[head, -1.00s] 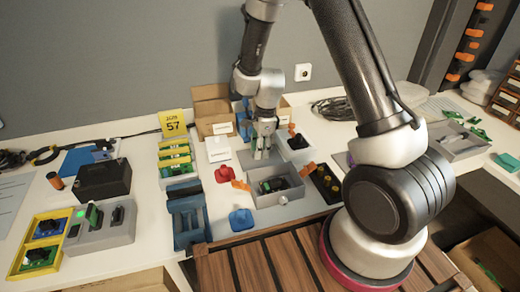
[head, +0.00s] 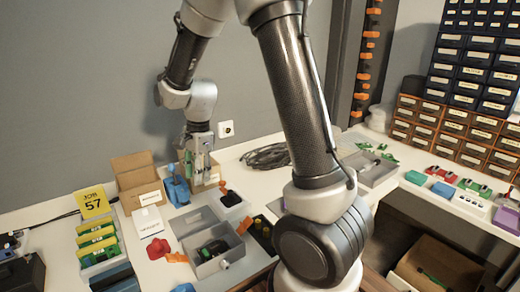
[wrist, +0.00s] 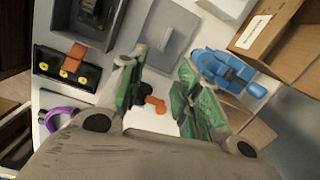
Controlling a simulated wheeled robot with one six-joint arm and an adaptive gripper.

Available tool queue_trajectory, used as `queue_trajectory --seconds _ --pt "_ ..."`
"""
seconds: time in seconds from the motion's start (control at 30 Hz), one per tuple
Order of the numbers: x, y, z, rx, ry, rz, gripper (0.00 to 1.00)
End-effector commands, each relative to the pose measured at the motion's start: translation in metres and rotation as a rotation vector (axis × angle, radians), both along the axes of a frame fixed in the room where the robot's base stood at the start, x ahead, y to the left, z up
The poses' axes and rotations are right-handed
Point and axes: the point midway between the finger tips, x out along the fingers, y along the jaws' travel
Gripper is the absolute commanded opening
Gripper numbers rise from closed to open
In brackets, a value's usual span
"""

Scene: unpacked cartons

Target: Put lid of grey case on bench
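The grey case (head: 222,262) stands open on the bench with dark contents; it also shows at the upper left of the wrist view (wrist: 118,22). A flat grey panel that looks like its lid (head: 190,221) lies on the bench just behind and left of the case in the head view. In the wrist view the lid (wrist: 168,32) lies flat, with a strip of white bench between it and the case. My gripper (head: 203,172) is above the bench, behind the lid. Its green-padded fingers (wrist: 160,100) are apart, with nothing between them.
A blue object (head: 176,190) and open cardboard boxes (head: 140,182) stand near my gripper. An orange clip (head: 222,187), a white card box (head: 148,222) and a black box with yellow knobs (head: 263,230) surround the case. Coiled cable (head: 265,157) lies behind.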

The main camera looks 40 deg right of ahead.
Motion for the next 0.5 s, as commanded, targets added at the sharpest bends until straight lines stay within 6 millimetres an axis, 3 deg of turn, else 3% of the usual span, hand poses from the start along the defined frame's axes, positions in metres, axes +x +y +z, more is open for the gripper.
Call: queue_trajectory --seconds 0.1,0.2,0.33,0.5 --pt "-0.032 -0.027 0.058 -0.021 -0.102 0.237 0.34" --pt "-0.071 -0.051 0.1 -0.067 -0.186 0.479 0.34" --pt "-0.127 -0.078 0.138 -0.153 -0.278 0.788 0.34" --pt "-0.193 -0.103 0.16 -0.282 -0.345 1.126 0.34"
